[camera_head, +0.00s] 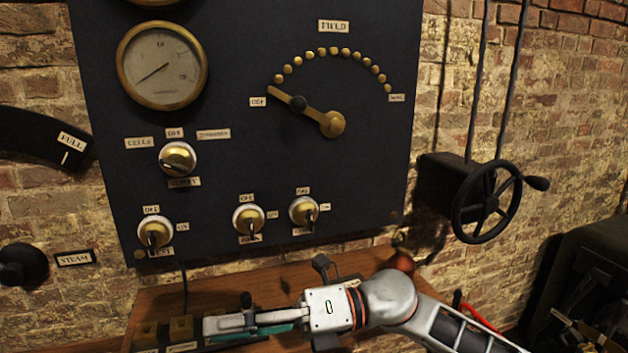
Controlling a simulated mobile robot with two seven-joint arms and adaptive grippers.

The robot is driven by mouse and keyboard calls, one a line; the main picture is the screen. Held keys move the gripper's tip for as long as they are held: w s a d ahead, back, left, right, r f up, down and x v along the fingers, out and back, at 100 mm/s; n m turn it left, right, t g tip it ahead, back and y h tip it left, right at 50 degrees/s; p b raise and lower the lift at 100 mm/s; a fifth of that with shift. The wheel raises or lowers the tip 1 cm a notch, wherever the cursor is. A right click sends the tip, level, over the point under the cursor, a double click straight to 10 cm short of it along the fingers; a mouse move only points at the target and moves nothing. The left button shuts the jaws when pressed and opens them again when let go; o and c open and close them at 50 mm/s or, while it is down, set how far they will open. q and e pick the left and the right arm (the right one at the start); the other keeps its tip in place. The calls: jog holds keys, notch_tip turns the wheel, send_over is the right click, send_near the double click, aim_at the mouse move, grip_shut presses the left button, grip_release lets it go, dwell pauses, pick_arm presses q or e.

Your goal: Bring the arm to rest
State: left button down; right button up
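A dark panel (235,60) fills the middle of the head view. Its FIELD lever, a brass arm (313,113) with a black knob (298,103), reaches up and left from its round pivot (333,124). The lever's tip is beside the left-hand label (258,102), at the left end of an arc of brass studs (335,52). My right gripper (225,327) is low in the view, pointing left over the wooden ledge, below the panel and apart from the lever. It shows edge-on, so its opening cannot be told. My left gripper is out of view.
The panel carries a round gauge (162,65) and several brass switches (178,158). A black handwheel (487,202) stands out from the brick wall at right. Small blocks (181,328) sit on the wooden ledge (215,290). Space before the panel's middle is clear.

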jog(key=w+d+f+m+t+h, duration=0.25)
jog(key=d+f+m+t, duration=0.35)
jog(key=m, duration=0.4)
jog(key=w+d+f+m+t+h+p, duration=0.1)
jog(key=w+d+f+m+t, duration=0.3)
jog(key=m+t, duration=0.5)
jog(key=w+d+f+m+t+h, duration=0.2)
jog(key=d+f+m+t, duration=0.4)
jog(key=m, duration=0.5)
jog(key=s+d+f+m+g+h, duration=0.2)
jog(key=s+d+f, duration=0.3)
jog(key=f, duration=0.4)
jog(key=s+d+f+m+g+h, duration=0.2)
jog(key=s+d+f+m+h, duration=0.2)
jog(key=s+d+f+m, duration=0.1)
jog(key=s+d+f+m+g+h, duration=0.2)
jog(key=s+d+f, duration=0.4)
jog(key=s+f, duration=0.3)
notch_tip(320, 180, down, 4)
jog(key=shift+d+r+m+g+h+p, duration=0.15)
jog(key=shift+m+g+h+p, duration=0.2)
jog(key=shift+m+h, duration=0.65)
jog(key=shift+s+y, duration=0.1)
jog(key=shift+y, duration=0.15)
